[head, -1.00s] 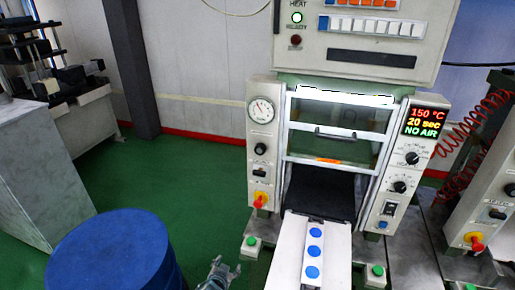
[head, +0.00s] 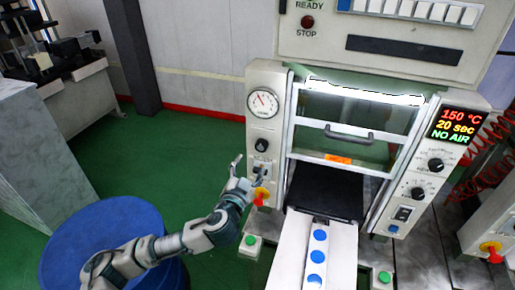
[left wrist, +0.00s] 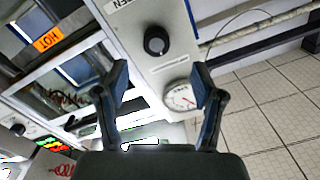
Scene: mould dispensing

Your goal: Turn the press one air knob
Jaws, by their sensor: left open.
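Press one stands in the middle of the head view, its display (head: 457,126) reading 150 °C, 20 sec and NO AIR. Its left panel carries a round gauge (head: 263,103), a black knob (head: 262,145), a small switch and a red-and-yellow knob (head: 260,196) low down. I cannot tell from the labels which knob is for air. My left gripper (head: 248,170) is open and empty, in front of the lower left panel. In the left wrist view the open fingers (left wrist: 160,80) frame the panel, with the black knob (left wrist: 157,41) and gauge (left wrist: 180,97) beyond them. My right gripper is not seen.
A blue drum (head: 75,235) stands at lower left, under my left arm. A white strip with blue discs (head: 319,254) juts from the press, with green buttons (head: 250,240) beside it. Another panel with a red-and-yellow knob (head: 491,250) is at the right.

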